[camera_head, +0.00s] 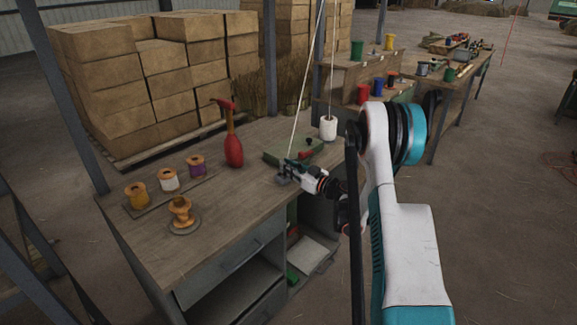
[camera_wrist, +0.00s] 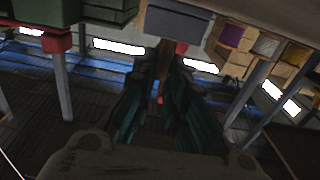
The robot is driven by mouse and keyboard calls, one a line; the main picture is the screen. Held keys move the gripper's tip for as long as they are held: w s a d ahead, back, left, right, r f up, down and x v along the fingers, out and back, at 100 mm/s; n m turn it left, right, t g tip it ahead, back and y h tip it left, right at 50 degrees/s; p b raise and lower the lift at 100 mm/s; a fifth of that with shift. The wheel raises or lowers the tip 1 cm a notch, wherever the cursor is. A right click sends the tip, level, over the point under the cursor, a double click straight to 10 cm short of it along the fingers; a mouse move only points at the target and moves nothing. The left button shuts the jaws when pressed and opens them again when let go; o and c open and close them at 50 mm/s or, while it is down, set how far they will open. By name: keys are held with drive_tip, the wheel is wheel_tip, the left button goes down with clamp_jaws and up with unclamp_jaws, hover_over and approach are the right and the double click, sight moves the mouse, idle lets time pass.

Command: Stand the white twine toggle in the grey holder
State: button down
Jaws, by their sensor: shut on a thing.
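My gripper (camera_head: 288,170) is low over the bench, just behind a small grey block, which looks like the grey holder (camera_head: 283,180). In the wrist view the two dark fingers of my gripper (camera_wrist: 162,88) are closed in on a narrow brown piece (camera_wrist: 165,58), which looks like the twine's toggle. A white twine (camera_head: 304,90) runs from the top of the picture down to my gripper. The grey holder also shows at the top of the wrist view (camera_wrist: 178,22), beside the held piece. Whether the piece touches the holder is hidden.
A white cylinder (camera_head: 328,128) is at the bench's back right, with a line above it. A green box (camera_head: 290,150) lies behind my gripper. The front middle is clear.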

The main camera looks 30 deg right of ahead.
idle(0.4)
drive_tip(key=c, duration=1.5)
unclamp_jaws()
drive_tip(key=shift+c, duration=0.2)
